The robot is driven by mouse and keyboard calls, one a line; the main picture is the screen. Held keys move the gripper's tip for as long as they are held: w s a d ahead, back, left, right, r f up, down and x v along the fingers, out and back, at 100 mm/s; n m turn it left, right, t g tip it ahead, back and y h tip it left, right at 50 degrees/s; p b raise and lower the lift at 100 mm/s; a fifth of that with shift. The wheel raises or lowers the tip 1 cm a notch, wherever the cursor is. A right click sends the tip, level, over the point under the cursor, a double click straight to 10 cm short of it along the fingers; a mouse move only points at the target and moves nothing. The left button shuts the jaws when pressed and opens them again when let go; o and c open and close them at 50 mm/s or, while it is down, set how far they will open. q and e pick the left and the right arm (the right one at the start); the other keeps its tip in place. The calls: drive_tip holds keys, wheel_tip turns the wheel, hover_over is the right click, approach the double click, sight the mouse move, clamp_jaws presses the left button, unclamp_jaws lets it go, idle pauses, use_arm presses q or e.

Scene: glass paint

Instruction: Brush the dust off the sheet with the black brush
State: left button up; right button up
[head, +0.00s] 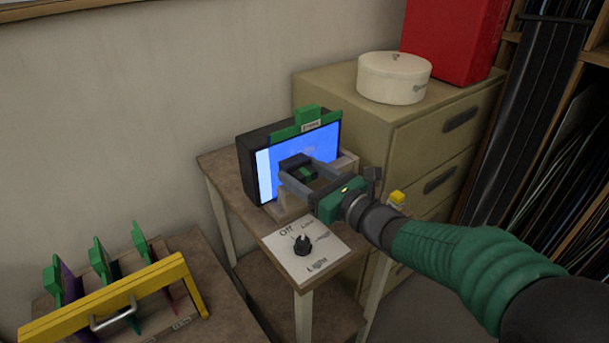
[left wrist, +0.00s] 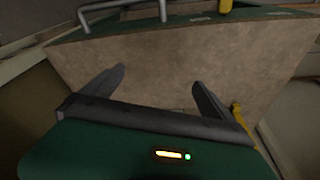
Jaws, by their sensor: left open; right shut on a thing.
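The sheet (head: 323,142) stands upright in a green-topped holder against the dark light box, glowing blue with a pale strip along its left edge. Dust cannot be made out clearly. My left gripper (left wrist: 160,84) is open and empty in the left wrist view, with a brown board-like surface beyond it; it is not in the head view.
A dial panel (head: 304,248) marked "Off" lies on the small table in front of the light box. A yellow-barred rack (head: 110,296) with green-topped dividers stands at lower left. A drawer cabinet (head: 432,133) bearing a round white box (head: 394,78) stands behind at right.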

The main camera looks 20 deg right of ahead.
use_arm(q)
drive_tip(key=shift+f, duration=0.25)
use_arm(e)
drive_tip(key=shift+w+a, duration=0.15)
drive_tip(key=shift+w, duration=0.2)
